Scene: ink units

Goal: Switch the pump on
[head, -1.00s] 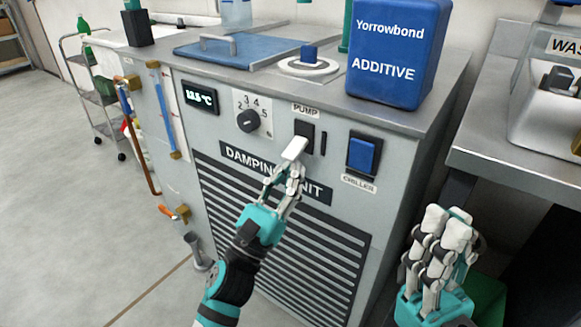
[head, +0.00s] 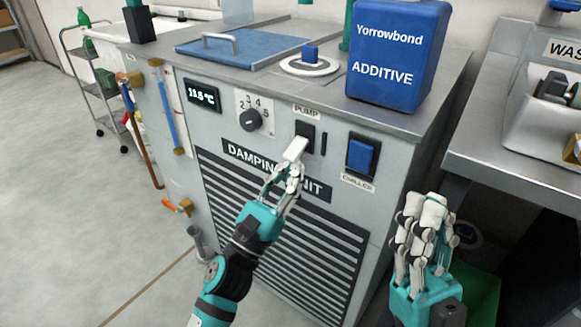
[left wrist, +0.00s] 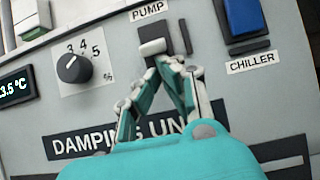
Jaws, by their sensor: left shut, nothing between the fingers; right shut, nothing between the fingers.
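The pump switch (head: 305,131) is a black rocker under the PUMP label on the front of the grey damping unit (head: 385,150). It also shows in the left wrist view (left wrist: 178,38). My left gripper (head: 294,150) is shut and empty, with its pale fingertips at the lower part of the switch and covering some of it. I cannot tell whether the fingertips touch it. A slim dark strip (head: 323,143) is just right of the switch and looks unlit. My right gripper (head: 430,205) is shut and empty, low at the right, away from the panel.
A blue chiller switch (head: 362,155) is right of the pump switch. A dial (head: 250,121) and a temperature display (head: 202,95) are to its left. A blue additive container (head: 398,55) stands on top near the right edge. Open floor (head: 60,200) lies at the left.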

